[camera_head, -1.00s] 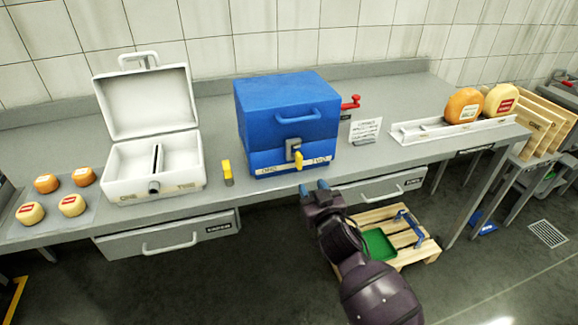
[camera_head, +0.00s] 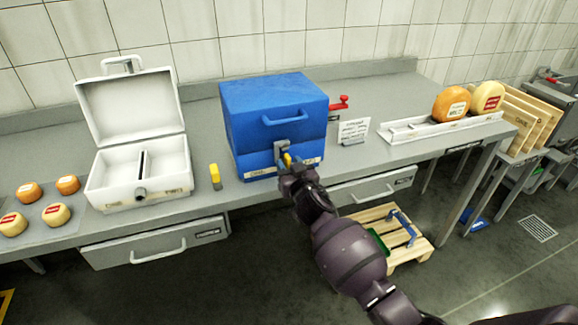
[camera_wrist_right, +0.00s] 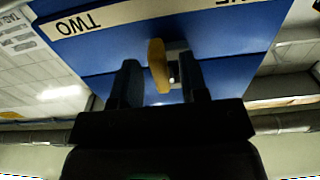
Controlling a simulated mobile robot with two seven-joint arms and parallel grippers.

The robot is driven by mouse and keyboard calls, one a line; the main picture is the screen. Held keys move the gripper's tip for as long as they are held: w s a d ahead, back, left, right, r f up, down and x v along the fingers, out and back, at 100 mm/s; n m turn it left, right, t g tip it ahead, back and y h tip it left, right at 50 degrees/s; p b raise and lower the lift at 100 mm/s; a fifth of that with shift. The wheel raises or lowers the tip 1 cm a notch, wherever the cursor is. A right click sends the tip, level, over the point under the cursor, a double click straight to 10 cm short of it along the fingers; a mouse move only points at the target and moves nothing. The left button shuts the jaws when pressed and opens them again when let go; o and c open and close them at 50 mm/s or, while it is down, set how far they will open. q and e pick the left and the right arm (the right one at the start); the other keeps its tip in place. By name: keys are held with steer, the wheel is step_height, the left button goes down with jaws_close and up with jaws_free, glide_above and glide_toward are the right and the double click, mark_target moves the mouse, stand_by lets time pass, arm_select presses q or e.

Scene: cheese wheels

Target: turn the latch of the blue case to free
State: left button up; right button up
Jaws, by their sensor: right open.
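The blue case (camera_head: 250,112) is shut and stands on the grey table. On its front is a grey hasp (camera_head: 281,146) with a yellow latch (camera_head: 287,158). My right gripper (camera_head: 291,170) is at the front of the case and partly covers the latch. In the right wrist view, the yellow latch (camera_wrist_right: 158,66) lies between the two fingers of my open gripper (camera_wrist_right: 162,82), closer to the left finger. I cannot tell whether a finger touches it. A label strip (camera_wrist_right: 110,16) runs across the case front. My left gripper is not in view.
An open white case (camera_head: 135,195) stands at the left, with small cheeses (camera_head: 57,214) beside it. A yellow block (camera_head: 215,176) stands between the cases. A red-handled thing (camera_head: 339,103) and a paper sign (camera_head: 353,130) are right of the blue case.

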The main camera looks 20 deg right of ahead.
steer(key=shift+w, duration=0.15)
jaws_close()
